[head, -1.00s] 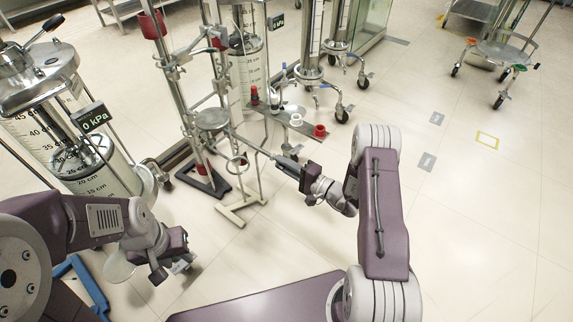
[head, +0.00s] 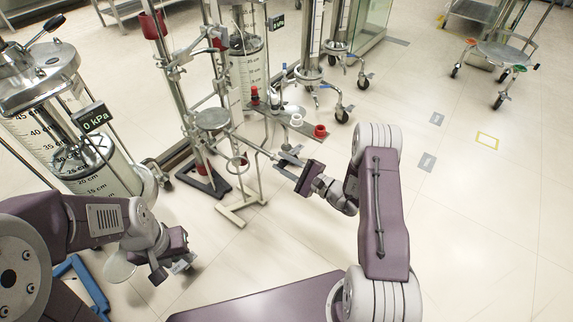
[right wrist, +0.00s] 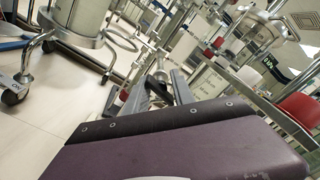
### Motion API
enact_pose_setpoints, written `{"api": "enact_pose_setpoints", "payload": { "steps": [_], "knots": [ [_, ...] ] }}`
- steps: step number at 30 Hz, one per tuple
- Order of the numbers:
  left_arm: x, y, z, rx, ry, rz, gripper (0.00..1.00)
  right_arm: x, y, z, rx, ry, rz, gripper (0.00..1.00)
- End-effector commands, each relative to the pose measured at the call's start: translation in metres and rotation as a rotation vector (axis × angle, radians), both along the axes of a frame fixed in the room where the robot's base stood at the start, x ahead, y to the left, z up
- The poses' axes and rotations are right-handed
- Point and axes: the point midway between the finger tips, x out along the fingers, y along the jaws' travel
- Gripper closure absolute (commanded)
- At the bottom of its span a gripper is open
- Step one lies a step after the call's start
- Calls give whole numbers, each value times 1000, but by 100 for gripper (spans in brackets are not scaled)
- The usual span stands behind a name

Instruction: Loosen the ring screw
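A small metal ring (head: 237,162) sits on the thin upright stand in the middle of the head view. A slim metal rod (head: 256,147) runs from the stand toward my right gripper; which part is the ring screw is too small to tell. My right gripper (head: 287,164) has its fingers apart, at the rod's right end. In the right wrist view its two dark fingers (right wrist: 162,92) stand apart, with a metal piece (right wrist: 160,73) beyond the gap; I cannot tell whether they touch it. My left gripper (head: 170,270) is low at the left, away from the stand.
A shelf with a red cup (head: 320,131) and a white ring (head: 296,120) is just beyond my right gripper. A column with a 0 kPa display (head: 94,117) stands at the left.

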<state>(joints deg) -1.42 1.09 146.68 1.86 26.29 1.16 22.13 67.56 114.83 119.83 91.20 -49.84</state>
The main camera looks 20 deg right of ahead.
Motion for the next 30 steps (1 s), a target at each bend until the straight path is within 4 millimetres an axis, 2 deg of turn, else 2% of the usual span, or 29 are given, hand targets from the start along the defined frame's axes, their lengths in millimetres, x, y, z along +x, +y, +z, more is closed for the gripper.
{"api": "enact_pose_setpoints", "payload": {
  "steps": [3, 5, 13, 30],
  "knots": [
    [0, 0, 0, 0, 0, 0, 64, 1, -1, 1, 187, 144, 0, 71],
    [0, 0, 0, 0, 0, 0, 64, 1, -1, 1, 219, 170, 0, 71],
    [0, 0, 2, 0, 0, 0, 64, -3, -5, 2, 216, 170, -2, 71],
    [0, 0, 12, 0, 0, 0, 64, -53, -44, 1, 215, 168, -3, 71]
  ]
}}
